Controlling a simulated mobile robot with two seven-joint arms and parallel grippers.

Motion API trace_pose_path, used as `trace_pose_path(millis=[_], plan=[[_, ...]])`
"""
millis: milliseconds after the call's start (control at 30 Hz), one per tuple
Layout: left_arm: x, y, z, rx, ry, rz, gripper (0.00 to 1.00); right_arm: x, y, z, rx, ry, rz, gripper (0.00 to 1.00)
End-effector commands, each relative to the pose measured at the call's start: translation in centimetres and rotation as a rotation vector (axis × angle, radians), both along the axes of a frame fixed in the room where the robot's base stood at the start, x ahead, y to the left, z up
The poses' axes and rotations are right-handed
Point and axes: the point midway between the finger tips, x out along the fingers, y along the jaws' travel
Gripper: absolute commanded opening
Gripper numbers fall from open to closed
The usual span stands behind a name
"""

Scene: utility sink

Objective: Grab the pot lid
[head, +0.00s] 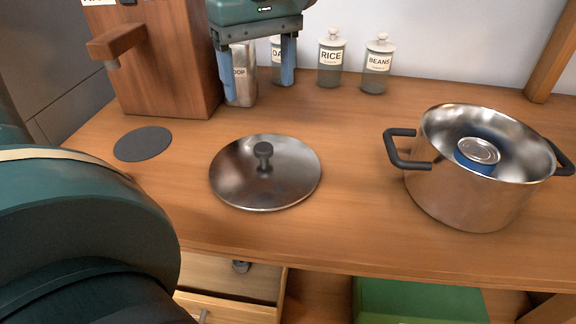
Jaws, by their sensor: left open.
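The pot lid (237,181) lies flat on the wooden counter, knob up. It is round, shiny metal with a dark knob (264,155) at its centre. A metal pot (458,196) with dark handles stands to the right, uncovered, with a can (478,154) inside. My left gripper (258,88) is at the top of the view, above and behind the lid. Its blue-grey fingers are spread wide and point down, with nothing held between them. My right gripper is not in view.
Glass jars labelled RICE (330,62) and BEANS (377,68) stand along the back wall. Another jar and a metal canister (241,88) are partly hidden behind my left gripper. A wooden dispenser (160,65) and a dark round mat (143,144) are at left. Counter between lid and pot is clear.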

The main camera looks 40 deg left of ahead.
Motion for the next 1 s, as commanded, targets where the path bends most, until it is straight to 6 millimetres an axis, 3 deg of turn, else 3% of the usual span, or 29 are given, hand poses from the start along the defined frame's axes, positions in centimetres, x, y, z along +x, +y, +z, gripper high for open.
trace_pose_path(millis=[400,667,1000], plan=[[-0.1,0.0,-6.6,-0.002,0.003,-0.001,0.72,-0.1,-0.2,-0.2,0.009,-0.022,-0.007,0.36],[-0.1,0.0,-8.8,-0.002,0.002,0.001,0.72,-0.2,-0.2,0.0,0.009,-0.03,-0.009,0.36],[-0.3,0.0,-13.3,-0.002,0.002,0.001,0.72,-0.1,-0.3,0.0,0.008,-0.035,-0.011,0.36]])
